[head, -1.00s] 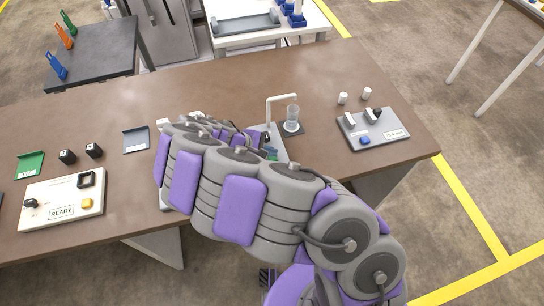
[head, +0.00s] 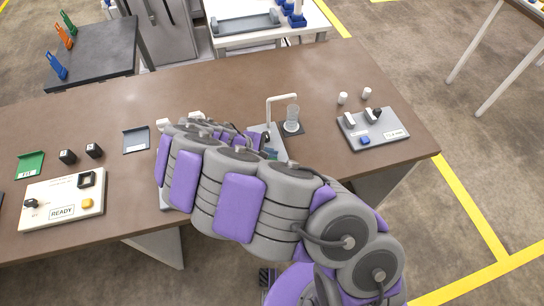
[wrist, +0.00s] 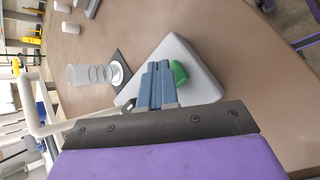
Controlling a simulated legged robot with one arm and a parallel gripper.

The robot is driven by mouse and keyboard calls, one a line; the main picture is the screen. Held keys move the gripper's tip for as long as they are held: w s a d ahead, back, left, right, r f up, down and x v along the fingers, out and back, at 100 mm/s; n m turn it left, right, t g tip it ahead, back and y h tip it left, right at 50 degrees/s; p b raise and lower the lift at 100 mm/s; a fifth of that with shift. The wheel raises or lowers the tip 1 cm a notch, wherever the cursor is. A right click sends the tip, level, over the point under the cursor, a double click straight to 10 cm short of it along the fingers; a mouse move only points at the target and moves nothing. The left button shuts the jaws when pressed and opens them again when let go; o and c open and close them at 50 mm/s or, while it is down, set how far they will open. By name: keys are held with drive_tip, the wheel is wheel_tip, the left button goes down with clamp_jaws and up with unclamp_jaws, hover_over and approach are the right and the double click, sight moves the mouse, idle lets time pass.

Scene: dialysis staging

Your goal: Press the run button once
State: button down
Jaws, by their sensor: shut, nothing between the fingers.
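A green button (wrist: 180,73) sits on a light grey panel (wrist: 195,58) in the wrist view; no run label is legible on it. My gripper (wrist: 157,68) is shut and empty, with its blue-grey fingertips over the panel, right beside the green button and partly covering it. I cannot tell whether they touch. In the head view the panel (head: 278,146) shows only in part behind my arm, and the green button is hardly visible there.
A clear cup (head: 291,117) on a dark pad and a white bent spout (head: 282,98) stand just behind the panel. A cream panel (head: 40,192) reading READY, with a yellow button (head: 87,203), is at left. A grey panel (head: 385,124) with a blue button (head: 365,140) is at right.

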sight(270, 159)
drive_tip(key=shift+f, duration=0.5)
idle(0.4)
drive_tip(key=shift+r, duration=0.1)
drive_tip(key=shift+r+p, duration=0.6)
drive_tip(key=shift+r, duration=0.25)
drive_tip(key=shift+r+p, duration=1.85)
drive_tip(key=shift+r, duration=0.7)
